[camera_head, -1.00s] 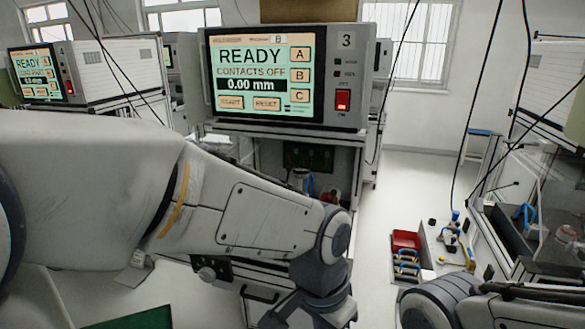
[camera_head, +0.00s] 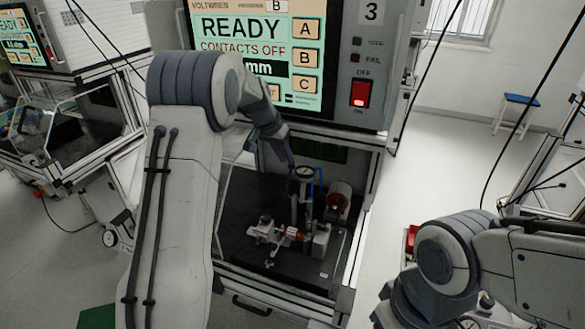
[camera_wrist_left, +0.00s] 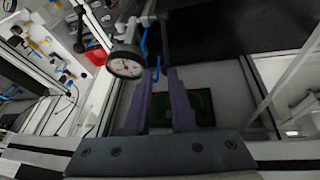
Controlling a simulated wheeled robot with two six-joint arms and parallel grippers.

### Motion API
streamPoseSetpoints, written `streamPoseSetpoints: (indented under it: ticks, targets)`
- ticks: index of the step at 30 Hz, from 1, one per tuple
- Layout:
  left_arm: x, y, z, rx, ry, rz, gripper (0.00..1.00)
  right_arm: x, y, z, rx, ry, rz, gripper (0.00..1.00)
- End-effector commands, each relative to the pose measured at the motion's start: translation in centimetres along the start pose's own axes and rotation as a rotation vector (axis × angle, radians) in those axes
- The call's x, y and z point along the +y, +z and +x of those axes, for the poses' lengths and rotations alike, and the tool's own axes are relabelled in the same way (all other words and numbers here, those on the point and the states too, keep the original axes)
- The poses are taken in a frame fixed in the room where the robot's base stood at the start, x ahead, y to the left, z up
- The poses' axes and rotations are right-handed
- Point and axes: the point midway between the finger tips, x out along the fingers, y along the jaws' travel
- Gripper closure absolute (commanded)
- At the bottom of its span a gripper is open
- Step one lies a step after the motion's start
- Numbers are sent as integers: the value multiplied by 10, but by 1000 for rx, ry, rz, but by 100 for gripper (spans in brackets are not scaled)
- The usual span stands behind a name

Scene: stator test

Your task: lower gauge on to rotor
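The gauge (camera_head: 305,172) has a round dial and stands on a post inside the test station. Its white dial face shows large in the left wrist view (camera_wrist_left: 125,66). A blue lever (camera_head: 318,176) is beside it. The likely rotor, a small copper-coloured part (camera_head: 292,233), sits in a fixture below the gauge; its exact seating is too small to tell. My left gripper (camera_head: 289,160) is just above and left of the dial. In the left wrist view its purple fingers (camera_wrist_left: 160,78) are apart, with the blue lever near the tips; I see no grip on it. My right gripper is out of frame.
The station's screen (camera_head: 255,50) reads READY, CONTACTS OFF, and overhangs the opening. The station's frame and dark floor (camera_head: 235,245) surround the fixture. My right arm is at lower right, over floor.

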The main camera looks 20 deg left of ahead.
Motion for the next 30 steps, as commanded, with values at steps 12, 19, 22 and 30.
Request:
streamPoseSetpoints:
  ticks: [12, 19, 22, 30]
  targets:
    - [-13, 8, 68, -2, -7, -19, 77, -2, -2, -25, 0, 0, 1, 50]
    - [-12, 7, 88, 1, -7, -16, 77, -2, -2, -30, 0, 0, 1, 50]
    - [-12, 6, 90, 1, -7, -15, 77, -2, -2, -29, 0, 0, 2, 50]
    - [-10, 6, 90, 1, -6, -14, 100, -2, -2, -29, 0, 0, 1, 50]
